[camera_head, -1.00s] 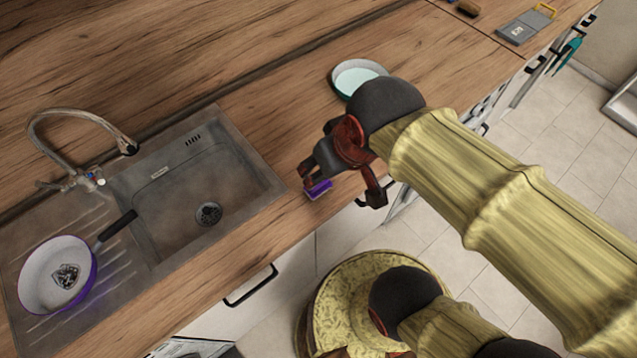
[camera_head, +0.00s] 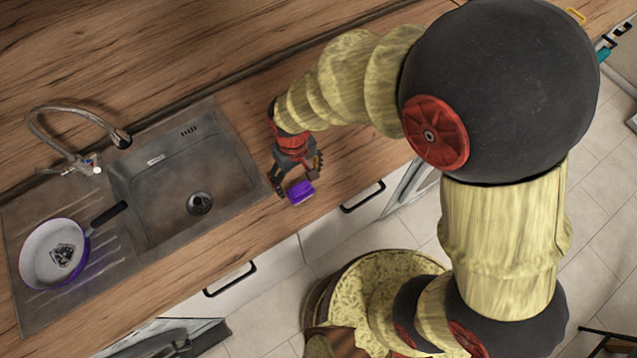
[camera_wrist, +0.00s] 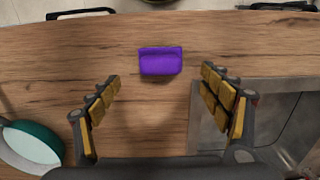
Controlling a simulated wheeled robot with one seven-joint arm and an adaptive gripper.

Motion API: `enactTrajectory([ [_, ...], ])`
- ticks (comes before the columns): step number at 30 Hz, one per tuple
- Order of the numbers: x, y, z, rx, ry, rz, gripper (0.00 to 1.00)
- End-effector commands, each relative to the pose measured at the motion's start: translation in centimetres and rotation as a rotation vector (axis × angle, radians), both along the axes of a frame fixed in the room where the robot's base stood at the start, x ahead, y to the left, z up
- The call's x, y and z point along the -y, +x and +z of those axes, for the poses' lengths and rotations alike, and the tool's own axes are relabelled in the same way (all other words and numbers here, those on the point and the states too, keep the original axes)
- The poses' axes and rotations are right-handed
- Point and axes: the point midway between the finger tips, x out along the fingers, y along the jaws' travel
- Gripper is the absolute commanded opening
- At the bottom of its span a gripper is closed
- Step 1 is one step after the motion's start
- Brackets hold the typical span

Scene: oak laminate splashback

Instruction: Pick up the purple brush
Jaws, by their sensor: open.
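The purple brush (camera_head: 300,192) lies on the wooden counter close to its front edge, right of the sink. In the wrist view the brush (camera_wrist: 161,61) is a small purple block ahead of the fingertips, roughly centred between them. My gripper (camera_head: 300,180) is open and empty, with the brush just beyond its fingertips in the head view. In the wrist view both padded fingers of my gripper (camera_wrist: 160,90) are spread wide, with bare counter between them. I cannot tell the exact height of the fingers above the counter.
The metal sink (camera_head: 190,185) with a tap (camera_head: 75,150) lies left of the brush. A purple-rimmed pan (camera_head: 52,254) sits on the drainboard. Cabinet handles (camera_head: 363,196) line the front.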

Motion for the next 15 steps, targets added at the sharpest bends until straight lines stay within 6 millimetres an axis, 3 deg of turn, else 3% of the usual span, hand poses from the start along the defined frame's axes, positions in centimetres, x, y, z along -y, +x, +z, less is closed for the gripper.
enactTrajectory([
  [15, 0.7, -0.2, -5.9, -0.001, -0.001, -0.005, 0.79],
])
